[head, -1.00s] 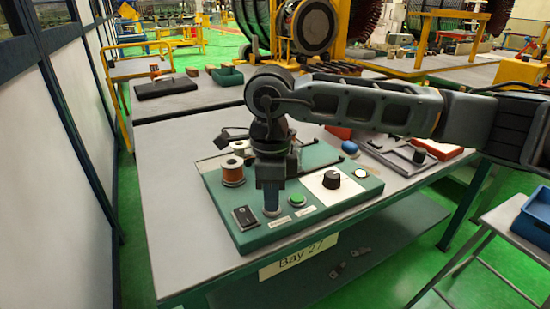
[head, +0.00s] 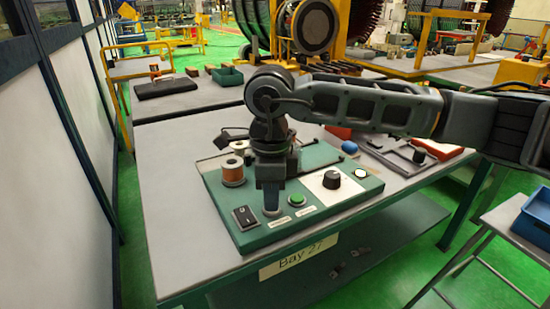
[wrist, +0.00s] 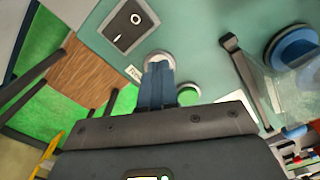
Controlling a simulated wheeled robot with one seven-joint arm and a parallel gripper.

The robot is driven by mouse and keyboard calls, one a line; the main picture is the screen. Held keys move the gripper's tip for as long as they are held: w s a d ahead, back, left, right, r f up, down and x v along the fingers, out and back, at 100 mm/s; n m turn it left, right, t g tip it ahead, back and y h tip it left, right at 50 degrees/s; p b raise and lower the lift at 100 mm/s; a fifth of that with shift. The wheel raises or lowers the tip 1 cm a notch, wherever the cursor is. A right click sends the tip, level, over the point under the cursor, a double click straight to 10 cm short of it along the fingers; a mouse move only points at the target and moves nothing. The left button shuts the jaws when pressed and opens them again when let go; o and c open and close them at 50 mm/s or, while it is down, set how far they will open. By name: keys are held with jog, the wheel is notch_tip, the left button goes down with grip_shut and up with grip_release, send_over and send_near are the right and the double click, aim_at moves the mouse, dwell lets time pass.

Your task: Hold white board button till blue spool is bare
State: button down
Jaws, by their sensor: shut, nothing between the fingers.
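My gripper (head: 271,209) points straight down at the green board, its fingers shut together with nothing between them. The fingertips are at the round button with a white rim (wrist: 160,55), between the black rocker switch (head: 244,217) and the green button (head: 297,199). They cover most of it, so how far it is pressed does not show. In the wrist view a blue spool (wrist: 292,46) stands at the upper right, partly seen through something clear. My arm hides it in the head view. How much wire it carries I cannot tell.
A copper-wound spool (head: 233,173) stands at the board's left, with another spool (head: 239,148) behind it. A black knob (head: 331,180) and a white button (head: 360,173) are to the right. The grey table (head: 170,235) is clear at the left.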

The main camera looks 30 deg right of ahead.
jog(key=shift+r, duration=0.1)
notch_tip(320, 180, up, 7)
jog(key=p, duration=0.2)
jog(key=shift+p, duration=0.4)
dwell(0.6)
